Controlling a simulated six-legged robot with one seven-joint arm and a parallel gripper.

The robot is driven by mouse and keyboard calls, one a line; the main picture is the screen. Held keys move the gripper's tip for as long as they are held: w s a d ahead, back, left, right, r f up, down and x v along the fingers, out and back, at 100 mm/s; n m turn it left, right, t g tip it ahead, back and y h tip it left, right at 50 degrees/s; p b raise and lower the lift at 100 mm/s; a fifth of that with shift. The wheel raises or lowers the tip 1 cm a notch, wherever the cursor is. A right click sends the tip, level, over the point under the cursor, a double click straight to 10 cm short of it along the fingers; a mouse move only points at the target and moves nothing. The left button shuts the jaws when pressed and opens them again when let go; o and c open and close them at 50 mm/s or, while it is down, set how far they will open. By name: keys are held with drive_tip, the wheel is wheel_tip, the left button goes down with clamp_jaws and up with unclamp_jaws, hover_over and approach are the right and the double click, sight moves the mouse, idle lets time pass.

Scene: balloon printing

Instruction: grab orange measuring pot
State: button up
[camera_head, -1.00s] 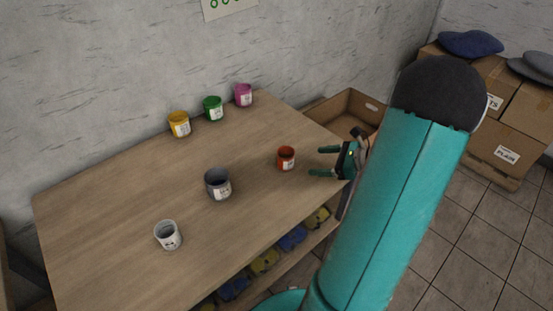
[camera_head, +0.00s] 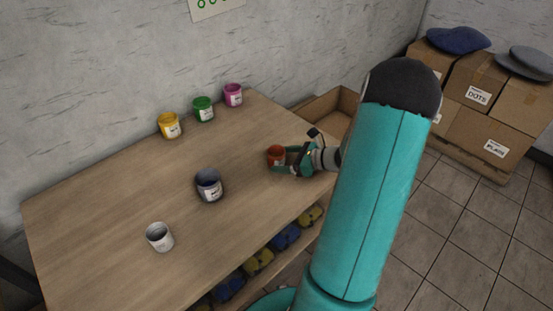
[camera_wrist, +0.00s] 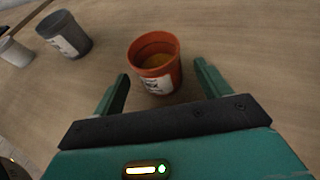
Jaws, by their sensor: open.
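The orange measuring pot (camera_head: 275,155) stands upright near the right end of the wooden table. In the wrist view the orange pot (camera_wrist: 154,62) has a white label and something yellowish inside. My gripper (camera_head: 281,159) is open at the pot, reaching in from the right. In the wrist view my gripper's fingers (camera_wrist: 163,82) are spread to the left and right of the pot's near side, with gaps to it. The pot's lower right part is partly hidden by the gripper in the head view.
A dark grey pot (camera_head: 209,186) and a white pot (camera_head: 160,237) stand further left on the table (camera_head: 110,200). Yellow (camera_head: 170,126), green (camera_head: 203,110) and pink (camera_head: 233,95) pots line the wall side. Cardboard boxes (camera_head: 470,140) stand at right.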

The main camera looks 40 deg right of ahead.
sight(283, 159)
drive_tip(key=x, duration=0.3)
drive_tip(key=shift+w, duration=0.15)
drive_tip(key=c, duration=1.1)
